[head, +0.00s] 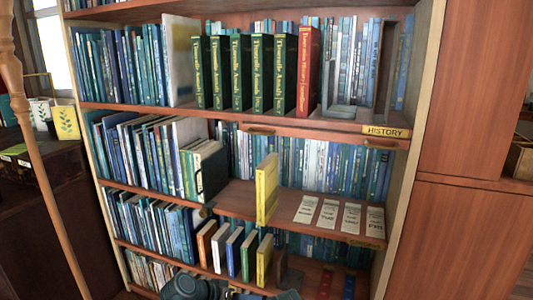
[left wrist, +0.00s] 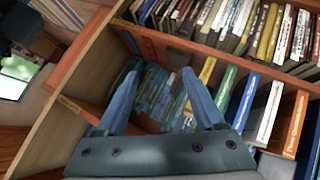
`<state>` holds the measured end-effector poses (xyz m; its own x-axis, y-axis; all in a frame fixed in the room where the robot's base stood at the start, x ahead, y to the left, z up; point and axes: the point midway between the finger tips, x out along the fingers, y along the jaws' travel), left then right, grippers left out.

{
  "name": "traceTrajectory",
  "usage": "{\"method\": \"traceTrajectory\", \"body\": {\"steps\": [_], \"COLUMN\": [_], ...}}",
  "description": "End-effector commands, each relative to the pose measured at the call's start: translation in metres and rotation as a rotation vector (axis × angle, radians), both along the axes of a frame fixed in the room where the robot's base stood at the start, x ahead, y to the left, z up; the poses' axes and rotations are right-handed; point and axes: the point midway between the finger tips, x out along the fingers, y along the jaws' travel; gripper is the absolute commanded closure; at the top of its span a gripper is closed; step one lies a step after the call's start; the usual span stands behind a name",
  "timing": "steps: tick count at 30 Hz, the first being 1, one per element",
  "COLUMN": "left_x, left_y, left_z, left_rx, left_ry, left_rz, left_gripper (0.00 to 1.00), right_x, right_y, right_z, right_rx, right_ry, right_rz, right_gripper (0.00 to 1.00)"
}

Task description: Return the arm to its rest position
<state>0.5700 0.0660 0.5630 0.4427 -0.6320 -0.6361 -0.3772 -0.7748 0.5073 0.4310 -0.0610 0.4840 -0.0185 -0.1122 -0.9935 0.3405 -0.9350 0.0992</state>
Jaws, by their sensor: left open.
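My left gripper (left wrist: 160,72) is open in the left wrist view, with two blue fingers spread and nothing held between them. It is in front of the lower shelf of the bookcase, beside a row of coloured books whose yellow book (left wrist: 206,72) is closest to the fingers. In the head view, part of my left arm (head: 188,287) shows at the bottom edge, in front of the lower shelf; its fingers cannot be made out clearly there. My right gripper is in neither view.
A yellow book (head: 267,190) stands upright at the middle shelf's front edge, left of several pale label cards (head: 328,214). Green books (head: 240,72) and a red book (head: 308,70) stand on the shelf above. A wooden pole (head: 40,150) stands at the left.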

Motion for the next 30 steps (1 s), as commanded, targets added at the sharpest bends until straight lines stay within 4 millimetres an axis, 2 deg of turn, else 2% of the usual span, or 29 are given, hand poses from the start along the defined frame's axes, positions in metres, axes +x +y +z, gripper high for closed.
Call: {"method": "traceTrajectory", "body": {"steps": [1,3,7,12,17,18,26,30], "left_x": [-0.023,-0.050,-0.088,-0.121,-0.142,-0.140,-0.139,-0.139], "left_y": [-0.019,-0.030,-0.031,-0.020,-0.007,-0.005,-0.005,-0.005], "left_z": [-0.014,-0.034,-0.056,-0.064,-0.060,-0.043,0.011,0.053], "left_rx": [0.086,0.213,0.430,0.671,0.880,0.867,0.859,0.858], "left_ry": [0.082,0.189,0.332,0.441,0.497,0.498,0.497,0.498], "left_rz": [-0.061,-0.112,-0.147,-0.130,-0.077,-0.075,-0.075,-0.074], "left_gripper": [0.30,0.30,0.30,0.30,0.30,0.30,0.30,0.30], "right_x": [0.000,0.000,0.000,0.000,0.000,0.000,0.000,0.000], "right_y": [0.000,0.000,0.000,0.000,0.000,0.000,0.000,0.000], "right_z": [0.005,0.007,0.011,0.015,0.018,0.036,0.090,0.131], "right_rx": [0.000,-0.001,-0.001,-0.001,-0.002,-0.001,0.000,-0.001], "right_ry": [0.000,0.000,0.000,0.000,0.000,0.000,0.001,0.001], "right_rz": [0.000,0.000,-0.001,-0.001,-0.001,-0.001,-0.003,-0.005], "right_gripper": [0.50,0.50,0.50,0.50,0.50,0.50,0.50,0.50]}}
